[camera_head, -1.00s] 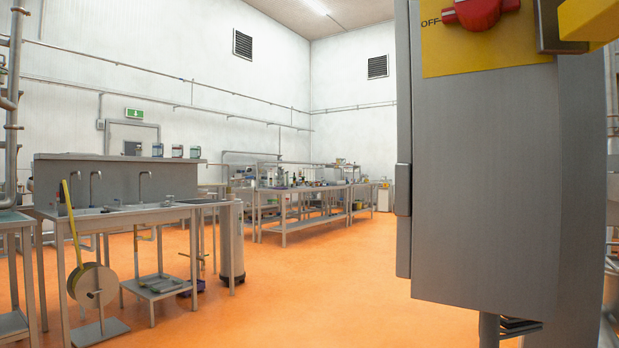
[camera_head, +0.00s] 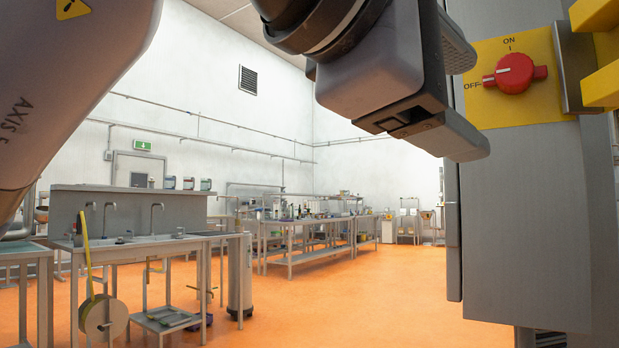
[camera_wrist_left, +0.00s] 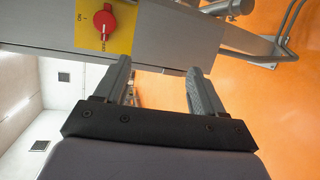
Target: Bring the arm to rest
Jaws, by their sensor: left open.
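My left gripper (camera_head: 474,106) comes in from the upper left in the head view, in front of the grey cabinet's left side. Its two fingers are apart, with nothing between them; the left wrist view also shows the open, empty jaws (camera_wrist_left: 158,74). The red rotary knob (camera_head: 515,73) sits on a yellow plate (camera_head: 490,112) marked ON and OFF, with its handle lying sideways, one end toward OFF. The knob also shows in the left wrist view (camera_wrist_left: 104,22), beyond the fingers and apart from them. My right gripper is out of view.
The grey cabinet (camera_head: 530,210) fills the right side, with a yellow part (camera_head: 597,90) on a metal bracket beside the knob. A sink bench (camera_head: 130,243) and work tables (camera_head: 290,250) stand farther back. Orange floor (camera_head: 350,310) between them is clear.

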